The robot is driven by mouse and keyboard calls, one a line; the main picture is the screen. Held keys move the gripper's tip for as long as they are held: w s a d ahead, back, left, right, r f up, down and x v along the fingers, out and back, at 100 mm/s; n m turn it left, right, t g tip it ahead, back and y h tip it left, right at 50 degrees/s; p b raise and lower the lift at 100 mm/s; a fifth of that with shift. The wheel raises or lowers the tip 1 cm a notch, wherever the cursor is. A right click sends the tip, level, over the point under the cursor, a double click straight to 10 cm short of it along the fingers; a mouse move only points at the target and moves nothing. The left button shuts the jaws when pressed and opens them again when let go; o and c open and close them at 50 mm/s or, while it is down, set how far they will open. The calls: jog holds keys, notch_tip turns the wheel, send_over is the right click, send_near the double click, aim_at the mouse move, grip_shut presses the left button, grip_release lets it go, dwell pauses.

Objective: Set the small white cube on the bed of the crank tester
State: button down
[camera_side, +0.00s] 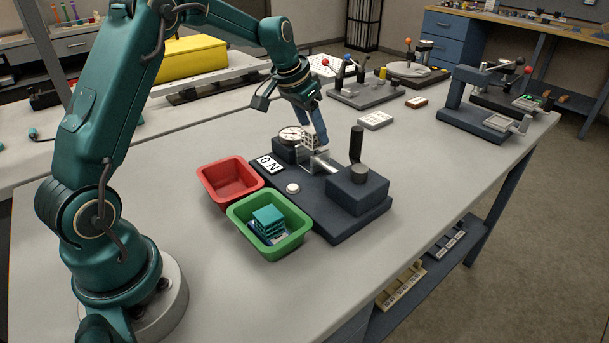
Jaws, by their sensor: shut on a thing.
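The small white cube (309,141) has a lattice look and is between the fingers of my gripper (313,135). My gripper points down and is shut on it. The crank tester (318,207) is a dark blue-grey base on the table, with a round dial (292,134) at its back left and a block with a black upright handle (356,146) at its right. The cube is just right of the dial, over or at the bright metal part (318,164) in the middle of the tester. I cannot tell whether the cube touches the bed.
A red bin (206,184) and a green bin (298,235) holding teal lattice pieces (268,218) stand left of the tester. An "ON" card (269,163) lies beside the dial. Other bench devices (478,122) stand farther back. The front right of the table is clear.

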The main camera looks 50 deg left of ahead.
jog(key=shift+f, duration=0.35)
jog(key=shift+f, duration=0.25)
jog(key=shift+c, duration=1.7)
grip_release()
jog(key=shift+a, duration=0.1)
